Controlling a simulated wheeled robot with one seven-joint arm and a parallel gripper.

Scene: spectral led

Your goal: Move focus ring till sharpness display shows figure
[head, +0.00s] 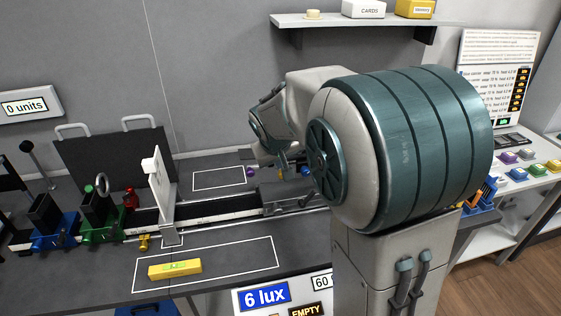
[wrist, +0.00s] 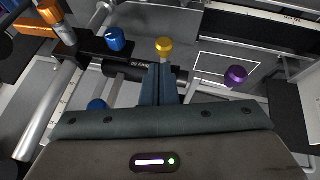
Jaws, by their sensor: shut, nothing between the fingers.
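My gripper (wrist: 158,72) is shut and empty in the wrist view. Its fingertips are just below a yellow knob (wrist: 164,46); I cannot tell whether they touch. A blue knob (wrist: 115,38) is to their left and a purple knob (wrist: 236,75) to their right. An orange knob (wrist: 50,12) is at top left. I cannot tell which part is the focus ring. In the head view my arm hides much of the bench's right part. A wall display (head: 25,106) reads "0 units"; another (head: 265,296) reads "6 lux". No display label naming sharpness is readable.
A rail (head: 205,206) crosses the bench with a blue carriage (head: 57,232), a green carriage (head: 100,225) and an upright white plate (head: 158,185). A yellow bar (head: 175,269) lies in a front outlined area. A black panel (head: 112,165) stands behind. A shelf (head: 350,20) hangs above.

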